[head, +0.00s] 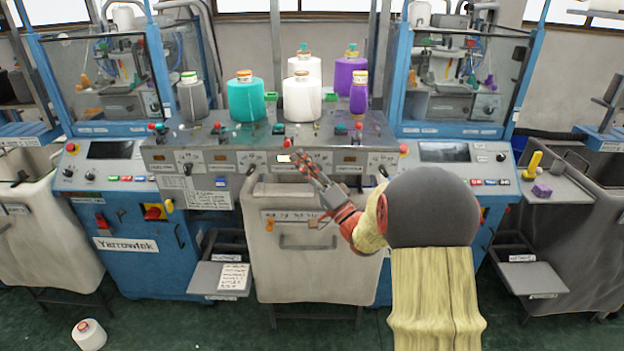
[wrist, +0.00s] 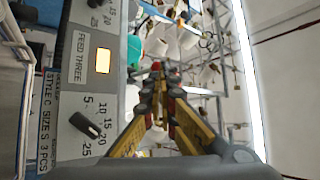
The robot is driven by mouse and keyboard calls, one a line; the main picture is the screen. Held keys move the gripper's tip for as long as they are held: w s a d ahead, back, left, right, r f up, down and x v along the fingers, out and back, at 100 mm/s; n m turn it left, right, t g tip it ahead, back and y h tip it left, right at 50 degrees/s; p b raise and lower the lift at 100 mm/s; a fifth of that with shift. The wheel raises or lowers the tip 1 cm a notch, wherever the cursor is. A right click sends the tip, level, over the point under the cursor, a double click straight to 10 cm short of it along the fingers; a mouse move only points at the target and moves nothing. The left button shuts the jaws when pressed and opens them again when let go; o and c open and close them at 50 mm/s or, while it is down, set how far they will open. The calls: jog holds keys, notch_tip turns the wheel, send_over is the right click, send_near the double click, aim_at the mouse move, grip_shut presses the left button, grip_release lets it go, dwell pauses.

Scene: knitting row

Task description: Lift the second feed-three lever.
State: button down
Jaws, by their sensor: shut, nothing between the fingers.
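In the head view a grey feed panel (head: 225,158) runs across the middle machine, with several dials and small windows, one of them lit (head: 284,158). My gripper (head: 303,160) is in front of this panel, just right of the lit window, and hides part of it. In the wrist view a label reading FEED THREE (wrist: 79,57) stands beside the lit window (wrist: 103,61), with a black pointer dial (wrist: 86,125) near it. My gripper (wrist: 160,85) shows there with its fingers together and empty, apart from the dial. I cannot tell which part is the second feed-three lever.
Several yarn cones stand on the shelf above the panel, including a green one (head: 246,101) and a white one (head: 301,101). A pale bin (head: 290,262) hangs below the panel. Blue machine frames (head: 140,260) flank it. A white cone (head: 89,334) lies on the green floor.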

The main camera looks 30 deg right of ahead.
aim_at(288, 143)
jog(key=shift+x, duration=1.25)
jog(key=shift+r, duration=0.15)
jog(key=shift+r+m+g+h+p, duration=0.15)
jog(key=shift+m+g+h+p, duration=0.2)
jog(key=shift+p, duration=0.3)
